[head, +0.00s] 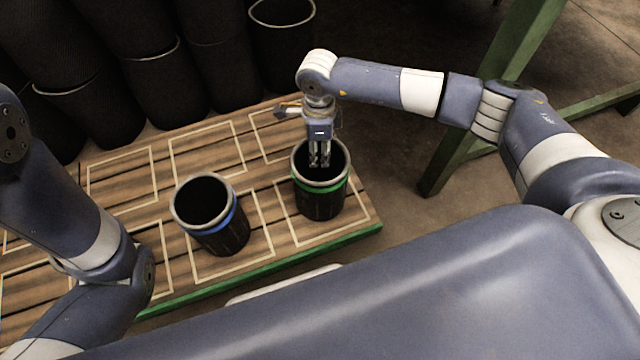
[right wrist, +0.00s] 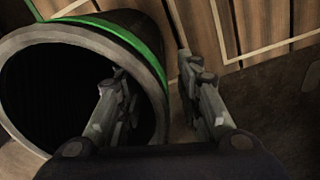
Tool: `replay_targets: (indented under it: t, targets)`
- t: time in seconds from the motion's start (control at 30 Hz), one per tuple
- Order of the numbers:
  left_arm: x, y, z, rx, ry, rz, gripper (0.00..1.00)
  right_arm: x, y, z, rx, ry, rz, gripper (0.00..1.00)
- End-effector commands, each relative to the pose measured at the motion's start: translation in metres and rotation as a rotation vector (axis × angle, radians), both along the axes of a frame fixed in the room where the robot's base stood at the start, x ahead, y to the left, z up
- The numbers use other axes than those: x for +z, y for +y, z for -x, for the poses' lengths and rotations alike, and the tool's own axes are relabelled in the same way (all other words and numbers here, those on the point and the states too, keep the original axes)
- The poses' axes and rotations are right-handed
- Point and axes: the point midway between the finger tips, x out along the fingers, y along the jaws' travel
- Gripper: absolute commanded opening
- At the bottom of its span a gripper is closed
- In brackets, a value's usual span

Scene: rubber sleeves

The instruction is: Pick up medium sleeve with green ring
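The black sleeve with the green ring (head: 322,204) stands upright in an outlined cell at the right end of the wooden pallet. Its pale rim and green band also show in the right wrist view (right wrist: 122,32). My right gripper (head: 319,163) points down at the sleeve's mouth. In the right wrist view the gripper (right wrist: 158,100) is open. One finger is over the dark opening and the other is outside the rim, with the sleeve wall between them. I cannot tell whether either finger touches the wall. My left arm shows at the left, but its gripper is out of view.
A black sleeve with a blue ring (head: 212,222) stands to the left on the pallet (head: 362,228). Several larger black sleeves (head: 150,80) stand behind the pallet. A green metal frame (head: 470,150) is at the right. Other outlined cells on the pallet are empty.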

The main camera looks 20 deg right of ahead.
Motion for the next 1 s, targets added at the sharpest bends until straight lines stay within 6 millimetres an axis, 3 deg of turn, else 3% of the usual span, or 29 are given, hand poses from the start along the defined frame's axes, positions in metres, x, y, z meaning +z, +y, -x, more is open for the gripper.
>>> replay_targets:
  t: [0.33, 0.37, 0.5, 1.0]
  targets:
    - [-0.0006, -0.0003, 0.0051, 0.001, -0.013, 0.000, 0.40, -0.0068, 0.0002, -0.0003, 0.000, 0.000, -0.001, 0.33]
    - [-0.0006, -0.0003, 0.0051, 0.001, -0.013, 0.000, 0.40, -0.0069, 0.0003, -0.0002, 0.000, 0.000, -0.001, 0.30]
    - [-0.0006, -0.0003, 0.0052, 0.001, -0.014, -0.001, 0.40, -0.0069, 0.0002, -0.0001, 0.000, 0.000, 0.000, 0.00]
    - [0.0014, -0.0004, 0.0056, 0.000, -0.015, -0.001, 0.40, -0.0027, 0.0001, -0.0011, 0.000, -0.002, -0.001, 0.00]
